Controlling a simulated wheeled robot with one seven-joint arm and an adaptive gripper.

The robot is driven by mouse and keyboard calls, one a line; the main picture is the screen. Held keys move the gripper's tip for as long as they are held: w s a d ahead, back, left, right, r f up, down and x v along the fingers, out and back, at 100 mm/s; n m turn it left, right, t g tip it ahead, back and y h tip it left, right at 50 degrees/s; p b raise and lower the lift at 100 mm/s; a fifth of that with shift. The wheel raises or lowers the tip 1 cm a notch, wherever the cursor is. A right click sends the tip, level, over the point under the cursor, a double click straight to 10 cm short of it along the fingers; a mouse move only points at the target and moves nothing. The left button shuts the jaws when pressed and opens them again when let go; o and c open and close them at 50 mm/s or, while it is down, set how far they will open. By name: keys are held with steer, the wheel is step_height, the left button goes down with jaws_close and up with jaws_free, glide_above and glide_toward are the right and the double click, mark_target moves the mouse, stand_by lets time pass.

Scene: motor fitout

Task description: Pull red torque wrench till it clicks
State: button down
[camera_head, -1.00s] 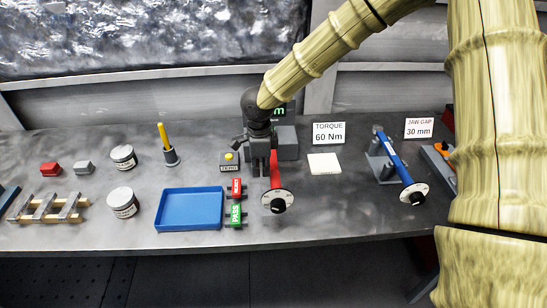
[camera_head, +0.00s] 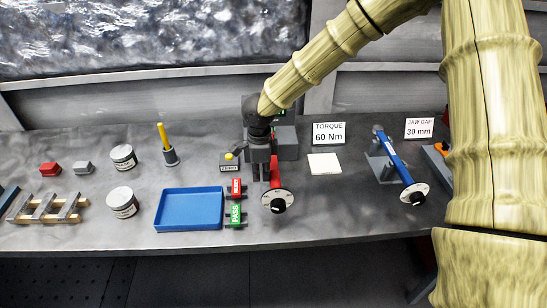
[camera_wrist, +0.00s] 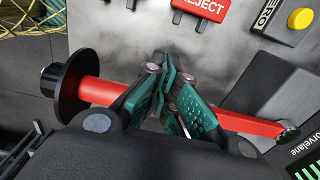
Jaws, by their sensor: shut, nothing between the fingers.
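The red torque wrench (camera_head: 275,175) lies at the bench's middle, its round dial end toward the front edge. In the wrist view the wrench's red shaft (camera_wrist: 245,123) crosses the picture, and its black disc end is at the left. My gripper (camera_head: 263,178) points down right beside the wrench, at its left in the head view. In the wrist view my gripper (camera_wrist: 165,105) is shut with nothing held, and its fingers hide the middle of the shaft. I cannot tell whether they touch the shaft.
Red REJECT (camera_head: 236,187) and green PASS (camera_head: 235,214) blocks stand left of the wrench. A yellow-buttoned ZERO box (camera_head: 229,163) is behind them. A blue tray (camera_head: 188,226) lies further left. A blue wrench (camera_head: 391,155) rests at right. A "60 Nm" sign (camera_head: 328,133) stands behind.

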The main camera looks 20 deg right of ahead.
steer(key=shift+s+d+p, duration=0.2)
steer(key=shift+d+p, duration=0.3)
steer(key=shift+d, duration=0.3)
steer(key=shift+s+d+p, duration=0.2)
steer(key=shift+d+p, duration=0.35)
steer(key=shift+d, duration=0.2)
steer(key=shift+s+d+p, duration=0.2)
steer(key=shift+d+p, duration=0.3)
steer(key=shift+d, duration=0.3)
stand_by(2.0)
steer(key=shift+a, duration=0.2)
steer(key=shift+w+a+p, duration=0.2)
steer(key=shift+a, duration=0.5)
steer(key=shift+w+a+p, duration=0.15)
steer(key=shift+w+a, duration=0.1)
steer(key=shift+a, duration=0.5)
steer(key=shift+w+a+p, duration=0.2)
steer(key=shift+a, duration=0.5)
step_height(320, 180, up, 9)
steer(key=p, duration=0.6)
glide_above(276, 173)
steer(key=a, duration=0.4)
steer(key=shift+w+a, duration=0.1)
steer(key=shift+w, duration=0.35)
